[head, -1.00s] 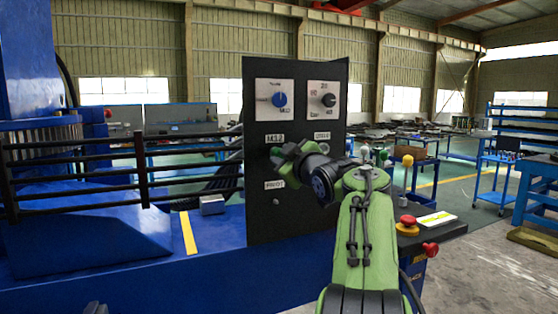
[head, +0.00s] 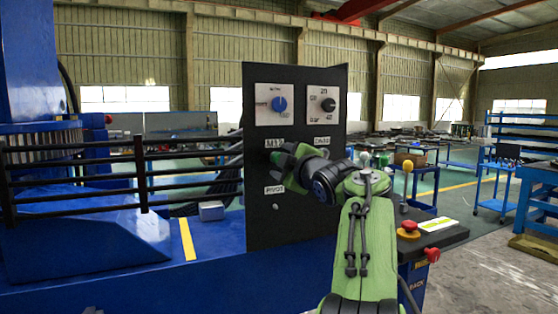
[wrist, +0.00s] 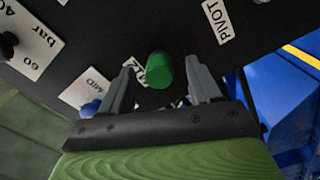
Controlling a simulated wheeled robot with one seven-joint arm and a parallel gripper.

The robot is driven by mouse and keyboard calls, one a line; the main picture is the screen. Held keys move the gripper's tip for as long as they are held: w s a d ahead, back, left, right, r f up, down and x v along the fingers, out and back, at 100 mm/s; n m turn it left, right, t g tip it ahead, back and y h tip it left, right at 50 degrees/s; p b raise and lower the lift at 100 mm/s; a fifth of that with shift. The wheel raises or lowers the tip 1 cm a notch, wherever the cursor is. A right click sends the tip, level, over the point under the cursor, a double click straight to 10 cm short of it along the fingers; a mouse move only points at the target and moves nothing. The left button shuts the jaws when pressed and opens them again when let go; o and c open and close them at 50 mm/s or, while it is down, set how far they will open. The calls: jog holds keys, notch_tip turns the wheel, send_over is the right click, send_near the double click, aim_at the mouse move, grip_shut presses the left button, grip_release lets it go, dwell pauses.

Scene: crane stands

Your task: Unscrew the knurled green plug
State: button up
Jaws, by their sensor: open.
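The green plug (wrist: 159,70) sticks out of the dark panel in the wrist view, as a short cylinder. It lies between the two grey fingers of my gripper (wrist: 161,62), with a visible gap on each side. The fingers are spread and hold nothing. In the head view my gripper (head: 274,158) is up at the left part of the panel (head: 310,210), below the left dial. Whether the fingertips reach past the plug's front face is hard to tell.
A blue knob (head: 279,104) and a black knob (head: 328,104) sit on white plates above. A PIVOT label (head: 274,189) is just below my gripper. A black railing (head: 140,175) runs left.

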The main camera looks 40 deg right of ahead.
jog(key=shift+c, duration=0.7)
